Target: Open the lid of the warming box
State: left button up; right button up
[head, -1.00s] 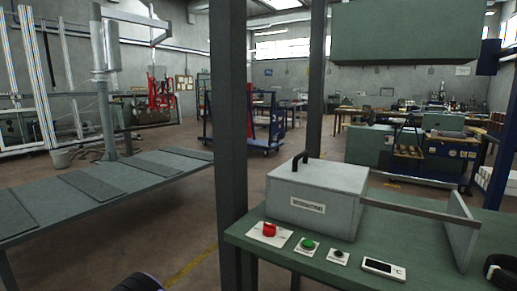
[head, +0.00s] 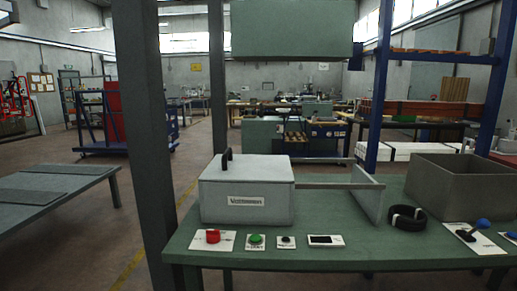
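The warming box (head: 246,203) is a grey metal box with a white label on its front. It stands on the left part of a green table (head: 300,258). Its lid (head: 248,168) lies flat and closed on top. A black handle (head: 227,159) rises from the lid's left side. Neither of my grippers shows in the head view.
A red button (head: 212,236), a green button (head: 256,240), a small black knob and a display (head: 326,240) lie along the front edge. A black cable coil (head: 407,218) and an open grey bin (head: 450,200) are to the right. A dark post (head: 150,150) stands at the table's left.

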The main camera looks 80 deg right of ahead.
aim_at(226, 166)
jog(key=z, duration=2.5)
